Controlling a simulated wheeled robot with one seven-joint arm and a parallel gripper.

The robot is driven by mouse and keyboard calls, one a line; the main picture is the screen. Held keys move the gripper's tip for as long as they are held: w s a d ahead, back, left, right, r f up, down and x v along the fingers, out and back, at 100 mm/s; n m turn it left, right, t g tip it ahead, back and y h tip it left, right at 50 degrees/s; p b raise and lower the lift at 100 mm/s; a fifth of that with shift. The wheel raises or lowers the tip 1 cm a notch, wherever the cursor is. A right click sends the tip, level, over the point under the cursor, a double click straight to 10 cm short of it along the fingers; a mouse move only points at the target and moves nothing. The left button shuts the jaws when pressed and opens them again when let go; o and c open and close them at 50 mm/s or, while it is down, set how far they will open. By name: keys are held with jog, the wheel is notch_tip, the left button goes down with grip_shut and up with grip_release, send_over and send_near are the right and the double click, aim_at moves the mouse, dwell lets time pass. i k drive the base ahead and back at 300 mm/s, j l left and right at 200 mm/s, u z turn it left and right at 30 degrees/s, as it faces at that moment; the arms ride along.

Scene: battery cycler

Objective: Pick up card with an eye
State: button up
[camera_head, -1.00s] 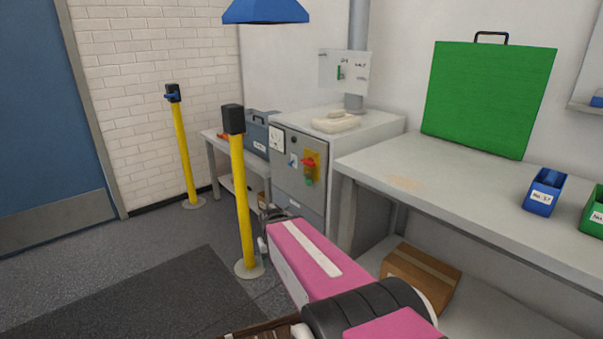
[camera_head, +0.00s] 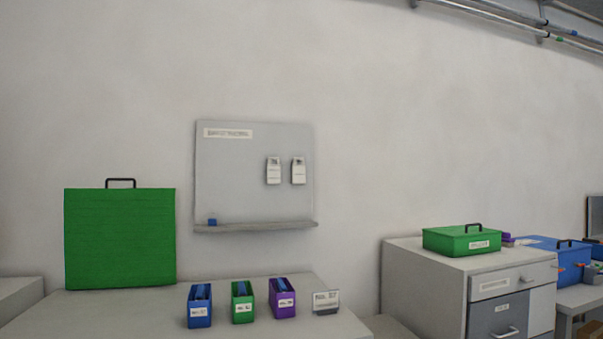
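I see no card on which I can make out an eye. Two small white tags or cards hang on the grey wall board, a left one (camera_head: 273,170) and a right one (camera_head: 298,170); their print is too small to read. A small label card (camera_head: 326,301) stands at the right end of the bench, its marking also unclear. My gripper is not in view.
The bench (camera_head: 105,312) holds a green panel case (camera_head: 120,240) and blue (camera_head: 199,306), green (camera_head: 242,302) and purple (camera_head: 283,298) bins. The grey board (camera_head: 235,165) has a ledge. A green box (camera_head: 461,240) sits on a cabinet (camera_head: 420,280); a blue case (camera_head: 560,255) is beyond.

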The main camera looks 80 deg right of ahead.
aim_at(273, 171)
jog(key=z, duration=2.85)
